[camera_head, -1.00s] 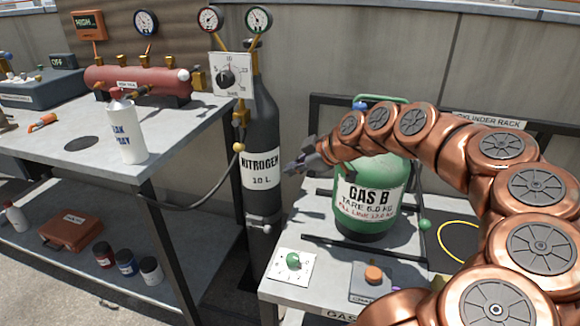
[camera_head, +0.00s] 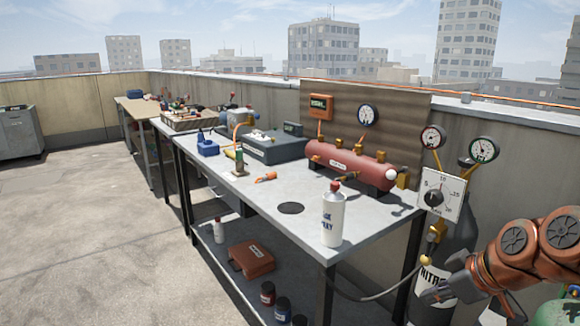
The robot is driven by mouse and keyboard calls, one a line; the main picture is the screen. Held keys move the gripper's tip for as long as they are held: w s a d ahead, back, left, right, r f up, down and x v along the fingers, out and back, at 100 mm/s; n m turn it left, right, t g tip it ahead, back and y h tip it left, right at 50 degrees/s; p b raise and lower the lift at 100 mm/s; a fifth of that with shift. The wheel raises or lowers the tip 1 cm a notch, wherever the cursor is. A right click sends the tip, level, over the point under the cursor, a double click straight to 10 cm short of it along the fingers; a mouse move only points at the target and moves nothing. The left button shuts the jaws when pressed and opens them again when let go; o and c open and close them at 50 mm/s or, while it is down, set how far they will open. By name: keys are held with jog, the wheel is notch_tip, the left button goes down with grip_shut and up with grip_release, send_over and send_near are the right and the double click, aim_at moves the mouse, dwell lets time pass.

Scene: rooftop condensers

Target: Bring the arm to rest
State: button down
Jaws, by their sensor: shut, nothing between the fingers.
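My gripper (camera_head: 438,293) is at the lower right of the head view, at the end of my copper-coloured arm. Its dark fingers are shut with nothing between them. It shows in front of the dark nitrogen cylinder (camera_head: 457,243) and covers part of that cylinder's white label. I cannot tell whether it touches the cylinder. My arm bends in from the right edge, and most of it is out of view. A green cylinder (camera_head: 556,314) shows only in part below the arm.
A grey workbench (camera_head: 262,198) runs back to the left, with a white spray bottle (camera_head: 332,215) near its front corner and a red manifold (camera_head: 350,165) behind. A gauge panel with a dial (camera_head: 440,190) stands by the nitrogen cylinder. A hose (camera_head: 375,298) hangs low.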

jog(key=s+a+r+m+g+h+p, duration=0.15)
jog(key=s+a+r+g+p, duration=0.25)
jog(key=s+a+r+p, duration=0.45)
jog(key=s+a+r+m+g+h+p, duration=0.1)
jog(key=s+r+m+p, duration=0.2)
jog(key=s+p, duration=0.3)
jog(key=s+a+r+m+g+h+p, duration=0.1)
jog(key=s+r+m+g+p, duration=0.1)
jog(key=s+p, duration=0.5)
jog(key=s+r+m, duration=0.1)
jog(key=s, duration=0.2)
jog(key=shift+r+m+g, duration=0.3)
jog(key=shift+r+m, duration=0.05)
jog(key=shift+r, duration=0.05)
jog(key=shift+a+h, duration=0.1)
jog(key=shift+h, duration=0.15)
